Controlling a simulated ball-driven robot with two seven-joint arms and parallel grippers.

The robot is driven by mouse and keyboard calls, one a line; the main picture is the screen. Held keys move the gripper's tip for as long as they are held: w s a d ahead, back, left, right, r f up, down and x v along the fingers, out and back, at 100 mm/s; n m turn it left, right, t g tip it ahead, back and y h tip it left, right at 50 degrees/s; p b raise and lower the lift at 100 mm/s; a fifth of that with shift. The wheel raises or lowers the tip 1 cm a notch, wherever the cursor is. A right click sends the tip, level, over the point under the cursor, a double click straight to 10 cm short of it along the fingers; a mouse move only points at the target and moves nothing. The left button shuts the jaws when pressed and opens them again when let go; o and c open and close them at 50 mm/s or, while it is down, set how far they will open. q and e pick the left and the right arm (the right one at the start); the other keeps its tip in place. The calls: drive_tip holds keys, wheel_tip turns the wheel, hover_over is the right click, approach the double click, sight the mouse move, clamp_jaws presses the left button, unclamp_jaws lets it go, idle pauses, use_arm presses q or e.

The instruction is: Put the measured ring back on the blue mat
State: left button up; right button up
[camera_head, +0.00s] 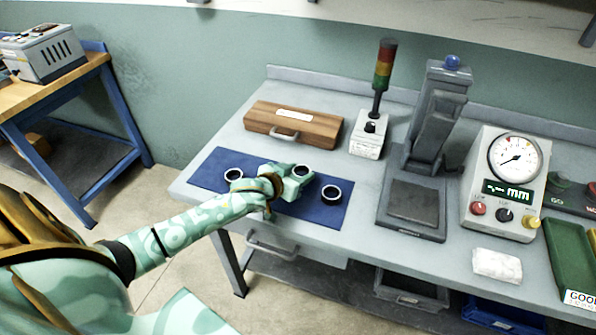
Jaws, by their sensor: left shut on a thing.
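The blue mat (215,161) lies at the left front of the grey workbench. A dark ring with a pale rim (234,174) lies on the mat's left part, and another such ring (331,194) lies on its right part. My left gripper (298,173) is over the middle of the mat, shut on a third ring (301,170) at its tip. The gripper partly hides this ring, and I cannot tell whether it touches the mat. My right gripper is not in view.
A wooden case (325,130) stands behind the mat. A signal tower (383,70), a grey press-like machine (432,120) and a dial gauge box (505,185) stand to the right. A white cloth (497,264) and a green tray (566,250) lie at the front right.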

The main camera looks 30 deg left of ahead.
use_arm(q)
drive_tip(key=o, duration=1.1)
drive_tip(key=shift+f, duration=0.1)
drive_tip(key=shift+r, duration=0.35)
drive_tip(key=p+v, duration=0.1)
drive_tip(key=v, duration=0.4)
drive_tip(key=p+v, duration=0.2)
drive_tip(key=v, duration=0.4)
drive_tip(key=shift+s+d+r, duration=0.1)
drive_tip(key=shift+r, duration=0.2)
drive_tip(key=shift+s+r+p, duration=0.15)
drive_tip(key=shift+s+p, duration=0.15)
drive_tip(key=shift+s, duration=0.1)
